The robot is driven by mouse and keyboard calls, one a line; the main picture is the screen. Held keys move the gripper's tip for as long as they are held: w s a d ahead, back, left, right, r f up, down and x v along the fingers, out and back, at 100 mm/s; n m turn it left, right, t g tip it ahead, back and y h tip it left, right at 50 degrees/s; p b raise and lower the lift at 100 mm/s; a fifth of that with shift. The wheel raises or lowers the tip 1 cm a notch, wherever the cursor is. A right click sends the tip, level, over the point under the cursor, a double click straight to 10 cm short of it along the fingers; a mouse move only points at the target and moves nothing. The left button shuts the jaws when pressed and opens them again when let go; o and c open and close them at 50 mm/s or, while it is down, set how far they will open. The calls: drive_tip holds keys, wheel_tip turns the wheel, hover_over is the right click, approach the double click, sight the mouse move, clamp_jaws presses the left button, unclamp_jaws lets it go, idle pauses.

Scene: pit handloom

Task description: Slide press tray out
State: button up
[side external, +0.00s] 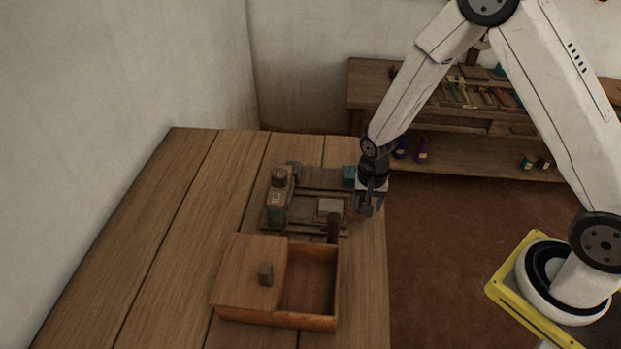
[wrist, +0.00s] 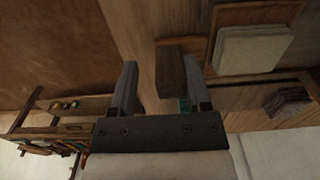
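The press (side external: 279,204) stands on the wooden table, with a flat wooden tray base (side external: 300,227) carrying a pale square pad (side external: 331,206). The pad (wrist: 252,50) and the tray's brown edge (wrist: 262,14) also show at the upper right of the wrist view. A dark brown block (wrist: 171,72) sticks out beside the tray, close to my right-hand finger in that view. My gripper (side external: 369,205) points down at the table's right edge, to the right of the press. It is open in the wrist view (wrist: 160,72); I cannot tell whether it touches the block.
A wooden box (side external: 312,316) with a knobbed lid (side external: 250,272) slid partly aside stands in front of the press. A teal block (side external: 349,174) is at the press's back right. A shelf (side external: 450,172) with bottles stands behind. The table's left side is clear.

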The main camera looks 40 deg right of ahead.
drive_tip(key=shift+s+d, duration=0.15)
drive_tip(key=shift+d, duration=0.05)
idle(0.3)
drive_tip(key=shift+w+a, duration=0.35)
idle(0.3)
drive_tip(key=shift+o, duration=0.8)
drive_tip(key=shift+r, duration=0.1)
drive_tip(key=shift+r, duration=3.15)
